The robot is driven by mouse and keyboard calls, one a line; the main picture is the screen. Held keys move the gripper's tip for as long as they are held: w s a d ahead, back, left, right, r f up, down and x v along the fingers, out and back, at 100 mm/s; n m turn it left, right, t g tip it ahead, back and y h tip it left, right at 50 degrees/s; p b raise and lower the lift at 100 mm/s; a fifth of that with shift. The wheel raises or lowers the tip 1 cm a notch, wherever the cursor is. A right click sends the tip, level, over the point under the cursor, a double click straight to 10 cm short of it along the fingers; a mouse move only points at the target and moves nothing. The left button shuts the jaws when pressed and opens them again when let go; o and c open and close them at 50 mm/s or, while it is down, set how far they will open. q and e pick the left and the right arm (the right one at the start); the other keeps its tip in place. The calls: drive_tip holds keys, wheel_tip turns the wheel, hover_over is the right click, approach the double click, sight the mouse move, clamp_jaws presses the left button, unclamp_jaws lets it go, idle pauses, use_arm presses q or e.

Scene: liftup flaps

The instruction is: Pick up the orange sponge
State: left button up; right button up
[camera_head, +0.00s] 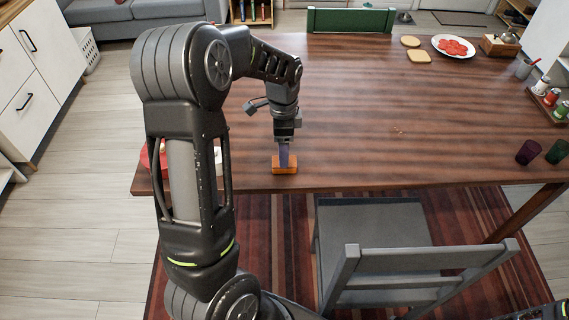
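The orange sponge (290,170) is near the table's front edge, left of the middle. My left gripper (284,158) points down right at the sponge, with its fingers overlapping the sponge's middle in the picture. The fingers show as one narrow strip, so I cannot tell whether they are open or shut, or whether they touch the sponge. My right gripper is not in view.
The wooden table (360,110) is mostly clear in the middle. A red item (146,156) is partly hidden behind my arm. A grey chair (375,245) stands at the front. Two dark cups (527,152) (557,151), a plate (469,54) with red slices and bread slices (419,56) are rightward.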

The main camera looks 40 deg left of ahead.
use_arm(q)
drive_tip(key=shift+f, duration=0.1)
drive_tip(key=f+p, duration=0.1)
drive_tip(key=f, duration=0.4)
drive_tip(key=shift+w, duration=0.2)
drive_tip(key=shift+c, duration=0.6)
clamp_jaws()
idle(0.4)
drive_tip(key=shift+r, duration=0.15)
wheel_tip(320, 180, up, 10)
drive_tip(key=shift+b, duration=0.45)
idle(0.3)
